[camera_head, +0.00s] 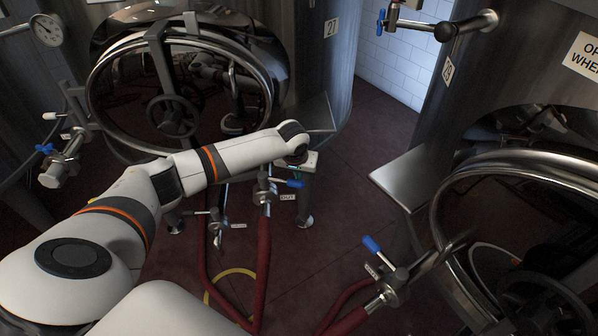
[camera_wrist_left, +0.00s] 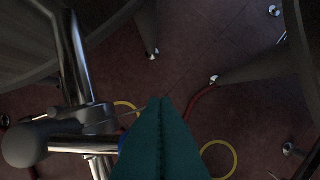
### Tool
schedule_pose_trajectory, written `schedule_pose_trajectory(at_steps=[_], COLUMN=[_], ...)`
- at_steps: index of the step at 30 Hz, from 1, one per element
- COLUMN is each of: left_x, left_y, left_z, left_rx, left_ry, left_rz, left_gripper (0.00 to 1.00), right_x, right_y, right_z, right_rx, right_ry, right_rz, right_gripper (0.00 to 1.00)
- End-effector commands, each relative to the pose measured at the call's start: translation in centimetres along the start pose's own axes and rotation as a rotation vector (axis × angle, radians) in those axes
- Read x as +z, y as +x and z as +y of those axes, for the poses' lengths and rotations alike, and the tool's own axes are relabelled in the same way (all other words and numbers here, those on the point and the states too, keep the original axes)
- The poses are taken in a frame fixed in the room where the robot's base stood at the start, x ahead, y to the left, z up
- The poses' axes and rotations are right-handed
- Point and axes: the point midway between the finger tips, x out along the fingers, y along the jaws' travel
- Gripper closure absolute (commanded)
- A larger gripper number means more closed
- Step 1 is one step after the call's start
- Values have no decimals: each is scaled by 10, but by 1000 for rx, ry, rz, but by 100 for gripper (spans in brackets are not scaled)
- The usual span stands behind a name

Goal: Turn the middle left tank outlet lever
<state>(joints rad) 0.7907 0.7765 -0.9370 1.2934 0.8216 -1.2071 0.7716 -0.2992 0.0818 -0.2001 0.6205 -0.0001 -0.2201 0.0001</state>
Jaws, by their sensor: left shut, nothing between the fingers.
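The outlet valve with a blue lever (camera_head: 290,183) stands below the left-hand tank (camera_head: 310,60), on top of a red hose. The lever points right. My left gripper (camera_head: 298,174) is mostly hidden under my wrist, close to this lever; I cannot tell whether they touch. In the left wrist view its teal fingers (camera_wrist_left: 160,135) are shut with nothing between them. A metal valve and pipe (camera_wrist_left: 78,125) lie just left of the fingers there. My right gripper is not in view.
A second valve (camera_head: 217,222) with a pale handle sits lower left. Another valve with a blue lever (camera_head: 371,244) is by the right tank (camera_head: 440,110). A metal ledge (camera_head: 405,178) juts out there. Red hoses (camera_head: 262,265) and a yellow ring (camera_wrist_left: 219,160) are on the dark red floor.

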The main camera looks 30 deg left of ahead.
Motion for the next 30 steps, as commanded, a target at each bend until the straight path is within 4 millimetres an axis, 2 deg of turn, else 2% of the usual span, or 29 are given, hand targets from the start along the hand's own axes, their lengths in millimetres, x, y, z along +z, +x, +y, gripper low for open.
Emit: schedule_pose_trajectory(at_steps=[20, 30], left_x=[-11, -28], left_y=[-4, -13], left_z=[-1, -1], left_rx=[-32, -86], left_ry=[92, 248], left_rz=[5, 12], left_gripper=[100, 100], right_x=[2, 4], right_y=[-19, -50], right_z=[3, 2], right_rx=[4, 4], right_ry=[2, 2], right_rz=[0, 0], right_gripper=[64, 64])
